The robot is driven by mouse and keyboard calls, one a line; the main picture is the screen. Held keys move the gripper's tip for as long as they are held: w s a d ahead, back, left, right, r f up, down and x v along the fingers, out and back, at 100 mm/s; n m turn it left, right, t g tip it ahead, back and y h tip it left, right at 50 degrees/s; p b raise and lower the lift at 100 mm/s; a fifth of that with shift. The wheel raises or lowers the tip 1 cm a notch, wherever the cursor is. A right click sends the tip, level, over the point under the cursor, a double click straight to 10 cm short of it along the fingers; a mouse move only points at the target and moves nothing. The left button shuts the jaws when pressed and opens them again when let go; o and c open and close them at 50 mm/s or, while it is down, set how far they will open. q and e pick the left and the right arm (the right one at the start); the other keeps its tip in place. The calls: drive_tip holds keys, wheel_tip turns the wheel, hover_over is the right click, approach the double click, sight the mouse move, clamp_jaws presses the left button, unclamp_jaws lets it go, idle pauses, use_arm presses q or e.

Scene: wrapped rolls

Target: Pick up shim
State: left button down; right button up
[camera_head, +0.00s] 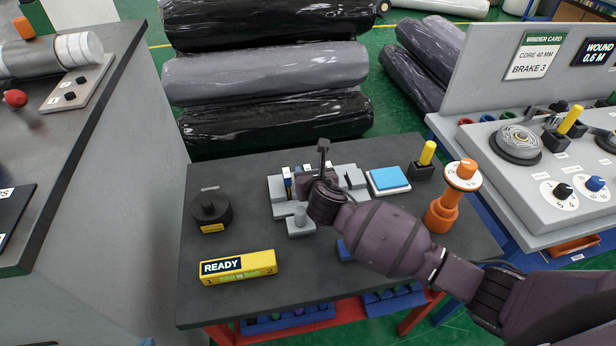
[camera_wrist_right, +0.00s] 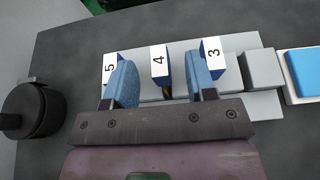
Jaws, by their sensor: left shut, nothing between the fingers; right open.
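The numbered shims stand in a grey rack (camera_head: 281,210) on the dark table. In the right wrist view, shim 5 (camera_wrist_right: 110,66), shim 4 (camera_wrist_right: 160,62) and shim 3 (camera_wrist_right: 212,52) stand in a row with white number faces and blue sides. My right gripper (camera_head: 311,182) is over the rack and hides part of it in the head view. In the wrist view, the open blue-padded fingers of my right gripper (camera_wrist_right: 162,85) lie either side of shim 4, near shims 5 and 3. Contact cannot be told. My left gripper is not in view.
A black knob (camera_head: 211,208) and a yellow READY block (camera_head: 237,267) are on the table's left. A blue pad (camera_head: 389,179), a yellow-handled block (camera_head: 426,160) and an orange dial post (camera_head: 447,205) stand right of the rack.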

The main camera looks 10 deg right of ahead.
sight(308, 168)
drive_tip(key=shift+x, duration=1.9)
drive_tip(key=shift+f, duration=0.1)
clamp_jaws()
